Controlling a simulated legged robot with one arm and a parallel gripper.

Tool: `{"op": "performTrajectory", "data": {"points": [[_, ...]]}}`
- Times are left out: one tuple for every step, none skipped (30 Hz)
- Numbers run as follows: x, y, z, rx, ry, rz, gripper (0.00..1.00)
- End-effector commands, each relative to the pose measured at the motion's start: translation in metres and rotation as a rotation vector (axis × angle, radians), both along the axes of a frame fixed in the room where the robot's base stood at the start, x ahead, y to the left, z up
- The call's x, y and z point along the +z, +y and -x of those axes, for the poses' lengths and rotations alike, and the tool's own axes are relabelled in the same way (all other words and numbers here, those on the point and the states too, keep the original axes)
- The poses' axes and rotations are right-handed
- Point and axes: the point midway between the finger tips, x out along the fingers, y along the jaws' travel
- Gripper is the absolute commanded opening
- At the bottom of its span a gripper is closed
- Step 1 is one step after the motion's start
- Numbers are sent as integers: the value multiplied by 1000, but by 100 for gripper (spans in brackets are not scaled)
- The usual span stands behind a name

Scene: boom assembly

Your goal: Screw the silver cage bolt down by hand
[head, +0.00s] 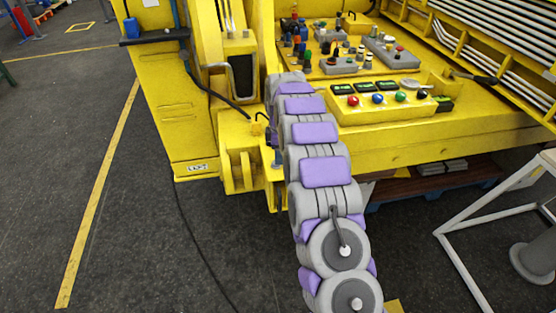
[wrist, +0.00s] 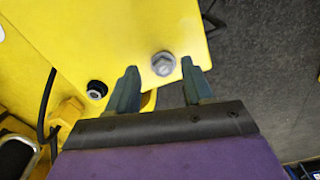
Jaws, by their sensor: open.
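In the wrist view, the silver cage bolt (wrist: 163,64) has a hex head and sits on a yellow plate (wrist: 165,25), near its lower edge. My gripper (wrist: 158,66) is open, with one dark finger to the left of the bolt head and one to the right. Gaps show between the head and both fingers, and nothing is held. I cannot tell how far the fingertips stand from the plate in depth. The bolt's shank is hidden. In the head view my arm hides the bolt and most of the gripper.
A dark round hole or fastener (wrist: 96,89) lies left of the fingers, and a black cable (wrist: 47,105) hangs farther left. In the head view, a control panel with coloured buttons (head: 380,98) stands right of my arm. A white frame (head: 450,240) stands lower right. The left floor is open.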

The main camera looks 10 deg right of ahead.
Motion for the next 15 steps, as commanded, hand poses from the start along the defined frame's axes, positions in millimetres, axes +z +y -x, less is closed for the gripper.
{"op": "performTrajectory", "data": {"points": [[-8, 2, 0, 2, 1, 2, 51], [-11, 4, 0, 2, 0, 3, 51], [-15, 5, 0, 3, -1, 4, 51], [-18, 5, -1, 3, -2, 5, 51], [-20, 5, -1, 3, -2, 5, 51], [-22, 6, -1, 3, -3, 6, 51], [-24, 7, 0, 3, -2, 7, 51], [-25, 7, 0, 3, -2, 7, 51], [-26, 7, 0, 3, -1, 7, 51], [-26, 7, 0, 3, -2, 7, 51], [-26, 7, 0, 3, -2, 7, 51], [-26, 6, 0, 2, -2, 6, 51], [-26, 5, 0, 2, -2, 5, 51], [-26, 4, 0, 2, -1, 4, 51], [-26, 4, 0, 2, -1, 4, 51]]}}
